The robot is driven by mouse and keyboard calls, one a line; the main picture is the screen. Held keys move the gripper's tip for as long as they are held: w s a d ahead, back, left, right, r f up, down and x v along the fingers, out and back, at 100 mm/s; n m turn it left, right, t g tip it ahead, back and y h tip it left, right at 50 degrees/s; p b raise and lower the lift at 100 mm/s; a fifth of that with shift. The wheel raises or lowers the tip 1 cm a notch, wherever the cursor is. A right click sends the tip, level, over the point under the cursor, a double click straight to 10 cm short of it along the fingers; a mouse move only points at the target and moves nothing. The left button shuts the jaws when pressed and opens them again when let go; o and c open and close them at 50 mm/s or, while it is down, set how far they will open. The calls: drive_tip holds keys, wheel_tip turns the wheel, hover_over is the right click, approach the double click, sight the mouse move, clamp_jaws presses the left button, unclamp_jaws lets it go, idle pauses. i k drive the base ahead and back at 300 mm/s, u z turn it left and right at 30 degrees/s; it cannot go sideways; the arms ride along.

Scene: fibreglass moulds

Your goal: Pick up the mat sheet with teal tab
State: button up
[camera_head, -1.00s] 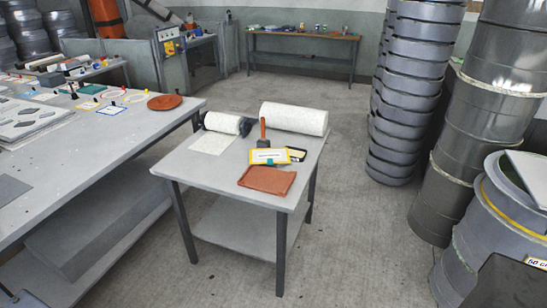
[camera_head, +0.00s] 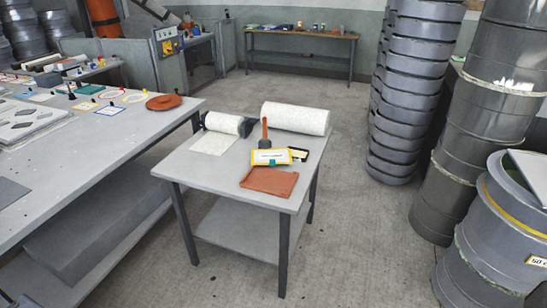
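A small white sheet with a yellow border (camera_head: 262,156) lies on the small grey table (camera_head: 215,178). A teal tab (camera_head: 272,162) shows at its front edge; I cannot tell for sure that this is the mat sheet. An orange-handled tool (camera_head: 265,134) stands just behind it, and a dark flat item (camera_head: 299,154) lies against its right side. A reddish-brown flat piece (camera_head: 269,181) lies in front. My gripper is not in view.
Two white rolls, a smaller one (camera_head: 222,123) and a larger one (camera_head: 296,117), lie at the small table's back. A long grey bench (camera_head: 120,140) stands left, with colour-bordered pieces on it. Stacked grey moulds (camera_head: 405,95) stand right. Floor (camera_head: 350,235) in front is clear.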

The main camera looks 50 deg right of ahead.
sight(277, 156)
drive_tip(key=u, duration=0.05)
drive_tip(key=i, duration=1)
